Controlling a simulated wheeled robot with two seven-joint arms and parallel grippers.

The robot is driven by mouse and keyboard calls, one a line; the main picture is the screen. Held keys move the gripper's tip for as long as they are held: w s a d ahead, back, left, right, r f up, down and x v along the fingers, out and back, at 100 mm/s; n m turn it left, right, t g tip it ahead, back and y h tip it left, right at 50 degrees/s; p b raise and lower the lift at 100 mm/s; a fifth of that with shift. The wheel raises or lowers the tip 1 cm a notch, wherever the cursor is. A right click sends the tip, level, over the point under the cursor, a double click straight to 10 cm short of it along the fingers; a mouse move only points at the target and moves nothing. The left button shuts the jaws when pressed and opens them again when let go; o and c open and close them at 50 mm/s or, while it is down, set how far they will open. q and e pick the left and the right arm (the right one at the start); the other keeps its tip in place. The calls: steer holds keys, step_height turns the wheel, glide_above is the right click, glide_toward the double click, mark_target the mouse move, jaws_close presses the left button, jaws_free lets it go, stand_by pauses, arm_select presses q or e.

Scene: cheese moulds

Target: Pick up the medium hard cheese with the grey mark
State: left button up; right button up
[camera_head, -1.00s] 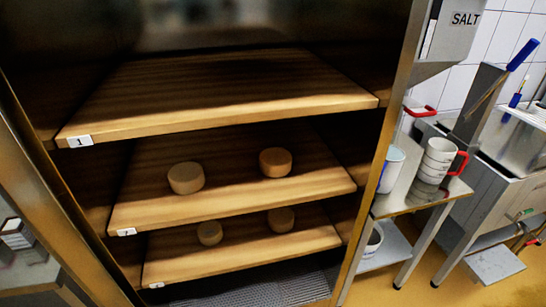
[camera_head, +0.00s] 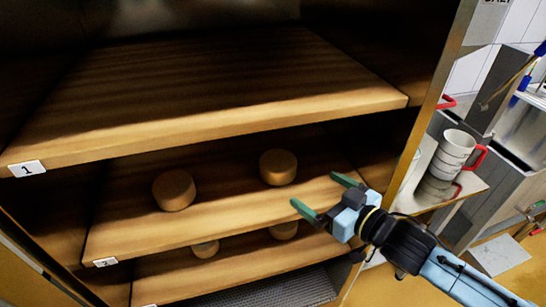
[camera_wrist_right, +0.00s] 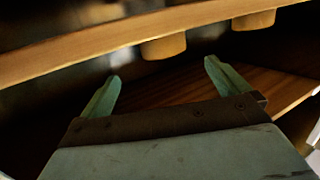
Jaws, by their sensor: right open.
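Two round tan cheeses stand on the middle shelf, a left one (camera_head: 174,190) and a right one (camera_head: 278,167). Two more, a left one (camera_head: 205,249) and a right one (camera_head: 284,230), sit on the lower shelf, partly hidden by the shelf above. I cannot make out a grey mark on any of them. My right gripper (camera_head: 318,190) is open and empty, in front of the shelves and right of the cheeses. In the right wrist view its green fingers (camera_wrist_right: 162,72) are apart, with two cheese shapes beyond. My left gripper is not in view.
The upper shelf (camera_head: 200,90) is empty and overhangs the middle shelf (camera_head: 200,225); the lower shelf (camera_head: 220,274) is beneath. The cabinet's right frame (camera_head: 432,100) stands close to my right arm. A side table with stacked white moulds (camera_head: 453,150) is at the right.

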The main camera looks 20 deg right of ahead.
mark_target(291, 176)
steer(key=shift+w+a, duration=0.15)
steer(key=shift+w, duration=0.2)
steer(key=shift+w+a+r, duration=0.1)
steer(key=shift+w+a, duration=0.15)
steer(key=shift+w, duration=0.05)
steer(key=x, duration=0.7)
steer(key=f+x, duration=0.1)
steer(key=x, duration=0.2)
steer(key=shift+a+b, duration=0.15)
steer(key=shift+b, duration=0.15)
steer(key=shift+w+a, duration=0.2)
steer(key=shift+w, duration=0.15)
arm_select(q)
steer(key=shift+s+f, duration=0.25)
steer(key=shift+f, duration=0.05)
